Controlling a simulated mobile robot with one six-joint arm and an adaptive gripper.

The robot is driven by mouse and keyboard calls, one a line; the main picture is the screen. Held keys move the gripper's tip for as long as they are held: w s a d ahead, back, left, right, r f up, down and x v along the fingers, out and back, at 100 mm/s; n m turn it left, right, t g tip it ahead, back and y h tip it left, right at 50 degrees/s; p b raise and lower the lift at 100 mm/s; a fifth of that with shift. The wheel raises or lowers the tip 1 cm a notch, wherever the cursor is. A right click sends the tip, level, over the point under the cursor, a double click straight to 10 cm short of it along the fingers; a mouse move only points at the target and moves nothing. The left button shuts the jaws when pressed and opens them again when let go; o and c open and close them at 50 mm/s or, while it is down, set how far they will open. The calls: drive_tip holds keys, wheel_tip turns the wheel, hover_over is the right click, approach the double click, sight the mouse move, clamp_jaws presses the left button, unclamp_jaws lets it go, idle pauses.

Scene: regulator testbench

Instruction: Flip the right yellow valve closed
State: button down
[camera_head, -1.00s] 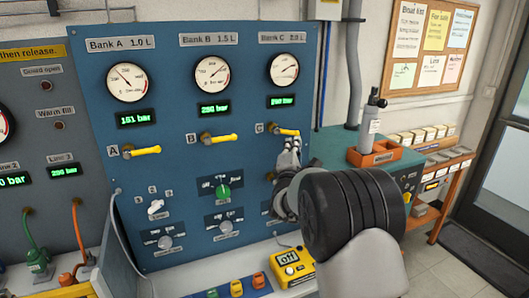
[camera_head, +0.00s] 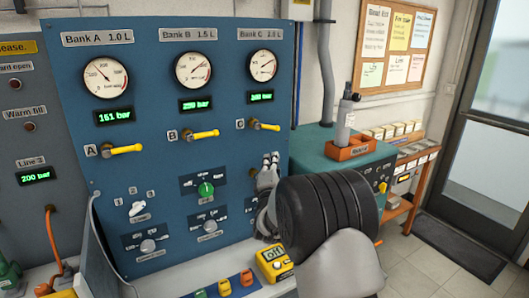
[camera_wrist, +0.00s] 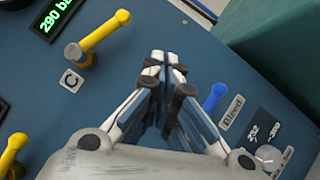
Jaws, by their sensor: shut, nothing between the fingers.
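The right yellow valve (camera_head: 264,126), marked C, sits on the blue panel under the Bank C gauge. Its lever points right, roughly horizontal with a slight downward tilt, in the head view. The wrist view shows the same yellow lever (camera_wrist: 105,30) at upper left, beside its C label. My gripper (camera_head: 270,158) is below this lever, apart from it. In the wrist view my gripper's fingertips (camera_wrist: 157,58) are together and empty, to the right of the lever, in front of the panel.
Yellow valves A (camera_head: 122,149) and B (camera_head: 200,135) also point right. A blue lever (camera_wrist: 214,97) is right of my fingers in the wrist view. A yellow meter (camera_head: 273,262) stands on the ledge below. A teal bench (camera_head: 318,150) is to the right.

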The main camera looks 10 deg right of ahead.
drive_tip(key=s+d+f, duration=0.1)
drive_tip(key=s+f, duration=0.2)
drive_tip(key=s, duration=0.2)
drive_tip(key=shift+s+d+f+p, duration=0.25)
drive_tip(key=shift+s+d+p, duration=0.1)
drive_tip(key=shift+d+p, duration=0.05)
